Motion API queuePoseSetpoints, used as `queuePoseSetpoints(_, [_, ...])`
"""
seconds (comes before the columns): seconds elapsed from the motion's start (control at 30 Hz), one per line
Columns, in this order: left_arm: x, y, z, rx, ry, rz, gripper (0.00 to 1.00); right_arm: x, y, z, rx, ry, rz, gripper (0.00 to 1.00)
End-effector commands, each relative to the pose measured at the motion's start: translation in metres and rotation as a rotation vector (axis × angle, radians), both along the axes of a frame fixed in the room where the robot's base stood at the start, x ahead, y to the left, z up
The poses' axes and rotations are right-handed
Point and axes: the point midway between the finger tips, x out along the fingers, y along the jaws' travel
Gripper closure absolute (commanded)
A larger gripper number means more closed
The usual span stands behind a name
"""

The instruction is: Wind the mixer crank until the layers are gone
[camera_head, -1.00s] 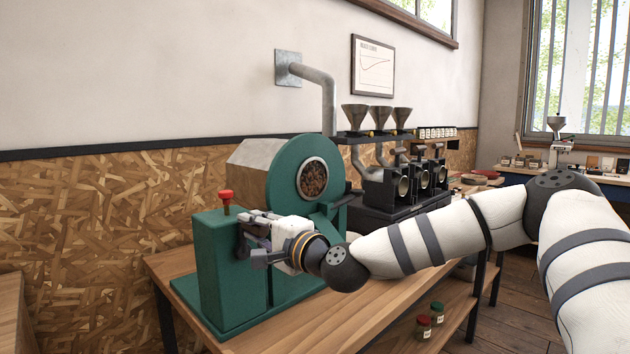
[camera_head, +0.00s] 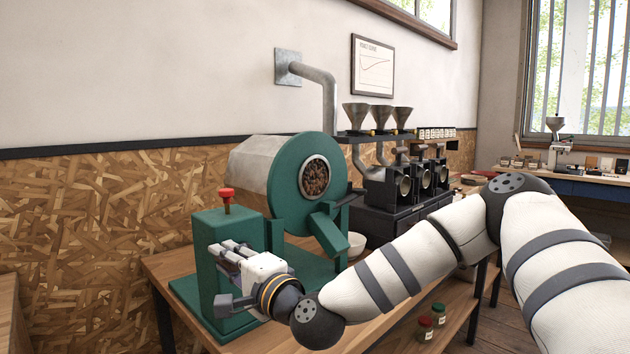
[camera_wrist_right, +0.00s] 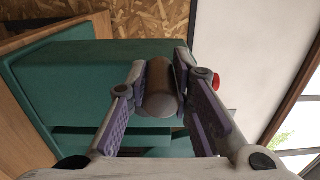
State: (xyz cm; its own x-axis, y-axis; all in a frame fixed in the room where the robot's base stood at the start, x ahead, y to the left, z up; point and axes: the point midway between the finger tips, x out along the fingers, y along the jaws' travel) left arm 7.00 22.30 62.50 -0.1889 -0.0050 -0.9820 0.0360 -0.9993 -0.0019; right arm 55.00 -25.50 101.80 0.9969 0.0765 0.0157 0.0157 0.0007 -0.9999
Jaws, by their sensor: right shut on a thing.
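The green mixer (camera_head: 288,180) stands on the wooden table, its drum facing right with a round window. Brown beans (camera_head: 315,180) show behind the glass; from here I cannot tell any layers apart. My right gripper (camera_head: 220,262) is at the front face of the green crank housing (camera_head: 228,228). In the right wrist view, the gripper (camera_wrist_right: 160,92) is shut on the crank's brown, round-ended handle (camera_wrist_right: 158,75), with a purple pad on either side. The gripper hides the crank in the head view. My left gripper is out of view.
A red knob (camera_head: 226,195) tops the housing. A green chute (camera_head: 328,235) slopes from the drum beside a white bowl (camera_head: 356,243). A black machine with several funnels (camera_head: 381,113) stands behind to the right. Jars (camera_head: 425,328) sit on the lower shelf.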

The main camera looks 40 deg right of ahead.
Motion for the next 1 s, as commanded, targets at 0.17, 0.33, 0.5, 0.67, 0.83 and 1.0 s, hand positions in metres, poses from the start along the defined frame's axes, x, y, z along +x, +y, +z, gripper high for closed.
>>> queuePoseSetpoints(0.17, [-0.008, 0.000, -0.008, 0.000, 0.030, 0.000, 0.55, 0.000, 0.003, -0.027, 0.000, 0.026, 0.003, 0.95])
queuePoseSetpoints(0.33, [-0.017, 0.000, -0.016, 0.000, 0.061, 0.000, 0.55, 0.001, -0.004, -0.050, 0.000, 0.028, 0.001, 0.95])
queuePoseSetpoints(0.5, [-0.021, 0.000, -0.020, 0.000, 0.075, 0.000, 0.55, 0.001, -0.013, -0.063, 0.001, 0.027, -0.001, 0.95])
queuePoseSetpoints(0.67, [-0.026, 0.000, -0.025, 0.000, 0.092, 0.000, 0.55, 0.002, -0.028, -0.076, 0.000, 0.024, -0.001, 0.95])
queuePoseSetpoints(0.83, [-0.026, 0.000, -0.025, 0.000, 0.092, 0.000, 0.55, 0.002, -0.033, -0.077, 0.000, 0.020, 0.000, 0.95])
queuePoseSetpoints(1.0, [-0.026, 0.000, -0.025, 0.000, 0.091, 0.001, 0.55, 0.003, -0.046, -0.080, 0.000, 0.019, -0.001, 0.95])
